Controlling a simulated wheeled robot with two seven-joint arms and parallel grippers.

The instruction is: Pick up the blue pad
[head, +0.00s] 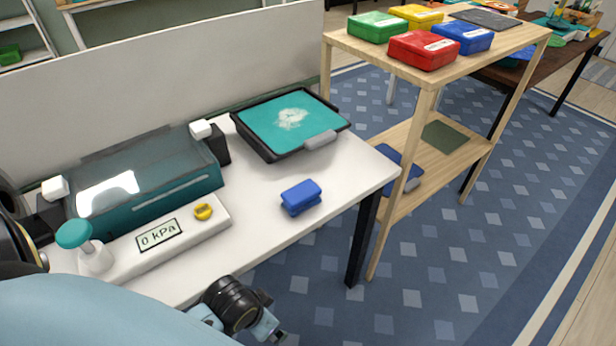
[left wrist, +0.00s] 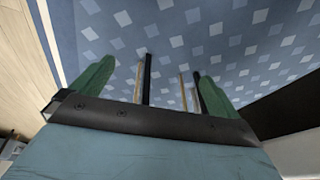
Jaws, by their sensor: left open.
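A small blue block-shaped pad (head: 301,197) with a groove around its side lies on the white table (head: 345,187), near its front edge. It is not seen in the left wrist view. My left arm (head: 237,303) comes in at the bottom of the head view, low and in front of the table edge, apart from the pad; its fingers do not show clearly there. In the left wrist view my left gripper (left wrist: 155,75) has its two green fingers spread wide with nothing between them, over the patterned rug. My right gripper is not in view.
A black tray (head: 262,150) with a teal surface stands behind the pad. A teal machine (head: 150,190) and a gauge panel (head: 185,240) are left. A wooden shelf (head: 440,77) at right holds several coloured boxes, with a flat blue item (head: 398,165) below. The tabletop around the pad is clear.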

